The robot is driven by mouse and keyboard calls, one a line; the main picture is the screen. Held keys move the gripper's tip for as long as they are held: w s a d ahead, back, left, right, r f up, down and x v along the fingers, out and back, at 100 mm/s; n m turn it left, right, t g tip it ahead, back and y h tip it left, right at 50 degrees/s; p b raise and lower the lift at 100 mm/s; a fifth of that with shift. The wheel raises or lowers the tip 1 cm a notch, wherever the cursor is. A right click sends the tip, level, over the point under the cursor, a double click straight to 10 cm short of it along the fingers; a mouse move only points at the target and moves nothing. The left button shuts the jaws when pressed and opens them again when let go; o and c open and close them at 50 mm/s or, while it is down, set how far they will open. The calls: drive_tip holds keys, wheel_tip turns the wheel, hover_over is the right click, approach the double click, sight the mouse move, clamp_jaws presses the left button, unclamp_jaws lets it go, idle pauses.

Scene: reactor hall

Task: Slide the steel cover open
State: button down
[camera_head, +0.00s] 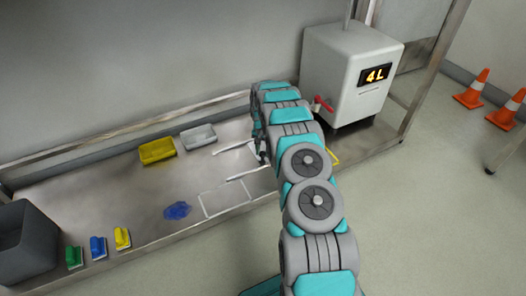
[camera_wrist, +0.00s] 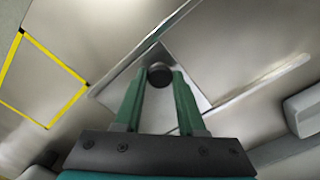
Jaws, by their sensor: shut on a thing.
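The steel cover (camera_wrist: 196,92) is a flat pale plate lying between two metal rails (camera_wrist: 262,86) in the wrist view. A dark round knob (camera_wrist: 160,72) stands on it. My gripper (camera_wrist: 160,80) has its two green fingers on either side of the knob, shut on it. In the head view my gripper (camera_head: 262,152) is down at the bench by the rails (camera_head: 236,147), and my arm hides most of the cover there. I cannot see what lies beneath the cover.
A yellow-outlined square (camera_wrist: 40,78) is marked beside the rails. A white dispenser (camera_head: 345,75) reading 4L with a red tap stands at right. Yellow (camera_head: 157,150) and grey (camera_head: 198,137) trays, a blue patch (camera_head: 177,210), coloured brushes (camera_head: 98,247) and a dark bin (camera_head: 25,240) are left.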

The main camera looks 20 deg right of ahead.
drive_tip(key=a, duration=0.9)
drive_tip(key=a+p, duration=0.1)
drive_tip(key=a, duration=0.4)
drive_tip(key=shift+s+a, duration=0.1)
drive_tip(key=shift+s, duration=0.15)
drive_tip(key=c, duration=0.5)
unclamp_jaws()
wheel_tip(320, 180, up, 8)
drive_tip(key=shift+f+p, duration=0.15)
drive_tip(key=shift+p, duration=0.2)
